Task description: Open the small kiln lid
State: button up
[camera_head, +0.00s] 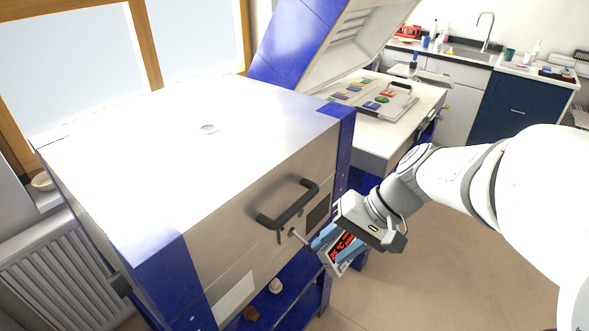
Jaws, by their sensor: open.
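The near kiln is closed, with its pale metal lid (160,135) lying flat and a small round cap on top. A dark bar handle (288,204) is fixed to its front face. A short metal rod (299,238) sticks out below the handle. My gripper (366,226) is open, in front of the kiln, to the right of and slightly below the handle and apart from it. It appears empty, though its fingertips are hard to make out. A blue-edged controller with a red lit display (345,246) shows just below and behind my gripper, partly covered by it.
Behind stands another kiln with its lid (335,40) raised and colored pieces on its bed (425,115). A blue lower frame (300,310) holds small items under the near kiln. A radiator (65,270) is at left. Floor (450,280) at right is clear.

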jog(key=w+a+f+m+t+y+b, duration=0.1)
jog(key=w+f+y+b, duration=0.2)
jog(key=w+y, duration=0.25)
jog(key=m+t+y+b, duration=0.2)
jog(key=t+y, duration=0.1)
send_near(302, 206)
jog(key=a, duration=0.3)
jog(key=shift+w+a+f+h, duration=0.25)
jog(key=shift+w+a+f, duration=0.1)
jog(key=shift+w+a, duration=0.15)
jog(key=x, duration=0.7)
grip_shut()
jog(key=shift+r+p, duration=0.1)
jog(key=shift+p, duration=0.2)
